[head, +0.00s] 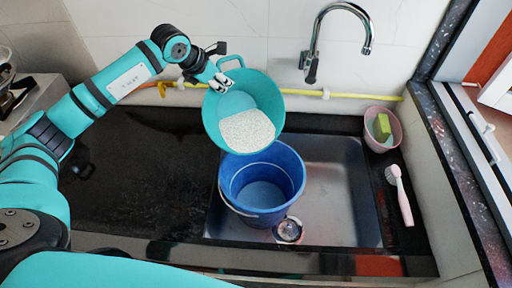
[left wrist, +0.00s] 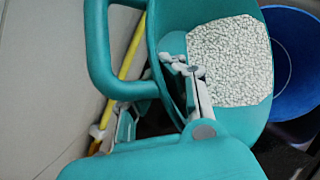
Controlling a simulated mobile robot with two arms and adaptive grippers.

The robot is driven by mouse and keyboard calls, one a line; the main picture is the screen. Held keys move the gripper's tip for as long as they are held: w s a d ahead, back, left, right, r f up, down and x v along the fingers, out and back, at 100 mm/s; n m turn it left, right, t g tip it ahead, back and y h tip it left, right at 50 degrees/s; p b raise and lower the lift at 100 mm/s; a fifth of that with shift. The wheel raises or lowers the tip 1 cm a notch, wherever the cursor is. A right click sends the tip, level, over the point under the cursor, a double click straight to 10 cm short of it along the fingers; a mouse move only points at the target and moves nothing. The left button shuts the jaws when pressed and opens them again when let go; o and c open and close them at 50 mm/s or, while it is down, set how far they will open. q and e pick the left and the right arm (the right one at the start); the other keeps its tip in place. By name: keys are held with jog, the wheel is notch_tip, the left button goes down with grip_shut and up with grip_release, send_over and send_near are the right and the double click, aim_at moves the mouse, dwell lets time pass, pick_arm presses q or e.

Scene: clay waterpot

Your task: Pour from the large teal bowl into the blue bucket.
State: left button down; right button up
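The large teal bowl (head: 268,92) is held up above and behind the blue bucket, tilted toward it. White grains (head: 247,131) are gathered at its lower side; they also show in the left wrist view (left wrist: 230,60). The blue bucket (head: 290,183) stands upright in the sink, and no grains show inside it. It shows partly at the right of the left wrist view (left wrist: 295,60). My left gripper (head: 222,84) is at the bowl's upper left rim by its handle, fingers closed on the rim. My right gripper is not in view.
The steel sink (head: 340,190) has free room right of the bucket. A round metal drain part (head: 288,230) is in front of it. A faucet (head: 313,60) rises behind. A yellow pipe (head: 350,96) runs along the wall.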

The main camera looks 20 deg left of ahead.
pick_arm(q)
jog(key=shift+d+r, duration=0.1)
jog(key=shift+s+d+r+t+y+b, duration=0.4)
jog(key=shift+s+d+r+t+b, duration=0.1)
jog(key=shift+s+d+r+b, duration=0.1)
dwell(0.6)
jog(key=shift+r, duration=0.1)
dwell(0.5)
jog(key=shift+s+d+r+m+t+y+b, duration=0.45)
jog(key=shift+s+d+r+b, duration=0.25)
jog(key=shift+b, duration=0.25)
jog(key=shift+r, duration=0.1)
dwell(0.8)
